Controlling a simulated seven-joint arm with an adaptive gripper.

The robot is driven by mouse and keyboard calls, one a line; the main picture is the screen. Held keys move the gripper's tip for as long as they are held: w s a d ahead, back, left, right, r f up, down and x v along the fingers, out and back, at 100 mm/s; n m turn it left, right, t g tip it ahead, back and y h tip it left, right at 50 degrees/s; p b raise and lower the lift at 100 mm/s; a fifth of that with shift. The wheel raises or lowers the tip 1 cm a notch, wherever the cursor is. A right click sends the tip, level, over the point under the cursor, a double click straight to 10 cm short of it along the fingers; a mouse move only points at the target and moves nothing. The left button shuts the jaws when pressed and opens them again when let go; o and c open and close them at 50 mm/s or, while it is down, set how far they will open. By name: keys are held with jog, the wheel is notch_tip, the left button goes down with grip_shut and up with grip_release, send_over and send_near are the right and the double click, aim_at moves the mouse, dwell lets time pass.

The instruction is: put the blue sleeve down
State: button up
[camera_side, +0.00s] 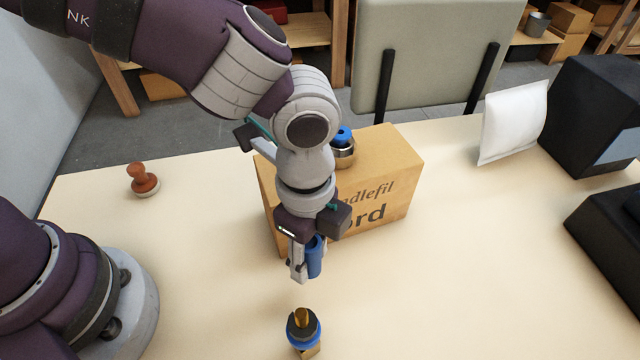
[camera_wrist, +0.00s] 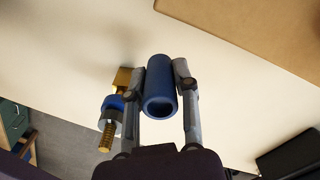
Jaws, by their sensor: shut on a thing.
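The blue sleeve (camera_wrist: 159,88) is a hollow tube; its open end faces the wrist camera. My gripper (camera_wrist: 160,92) is shut on it, with one finger on each side. In the side view, my gripper (camera_side: 306,262) points down and holds the sleeve (camera_side: 315,258) above the table, in front of the cardboard box. A brass threaded fitting (camera_side: 302,318) with a black and blue collar stands on the table below and nearer the side camera, apart from the sleeve. The fitting (camera_wrist: 112,118) also shows left of the sleeve in the wrist view.
The cardboard box (camera_side: 385,185) stands behind my gripper, with a metal and blue part (camera_side: 343,150) on top. A wooden stamp (camera_side: 143,180) is at the left. A white pouch (camera_side: 512,122) and black boxes (camera_side: 590,105) are at the right. The table (camera_side: 470,270) is bare at the front right.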

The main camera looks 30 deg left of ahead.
aim_at(311, 290)
notch_tip(311, 290, down, 6)
jog(key=shift+f, duration=0.1)
jog(key=o, duration=0.9)
jog(key=shift+o, duration=0.2)
notch_tip(311, 290, up, 12)
jog(key=shift+f, duration=0.1)
jog(key=w+a+r+n+t, duration=0.1)
jog(key=a+r+n, duration=0.2)
jog(key=a+n, duration=0.1)
jog(key=a+r+n+t+h, duration=0.1)
jog(key=a+r+n, duration=0.3)
jog(key=a, duration=0.3)
jog(key=shift+w+a+r+n+t, duration=0.15)
jog(key=shift+w+a+n+t, duration=0.2)
jog(key=shift+n, duration=0.15)
jog(key=shift+o, duration=0.4)
jog(key=s+a+r+n+t+y, duration=0.1)
jog(key=s+a+n+t, duration=0.2)
jog(key=a+n, duration=0.5)
jog(key=shift+s+a+n, duration=0.4)
jog(key=shift+s+n, duration=0.2)
jog(key=shift+s, duration=0.05)
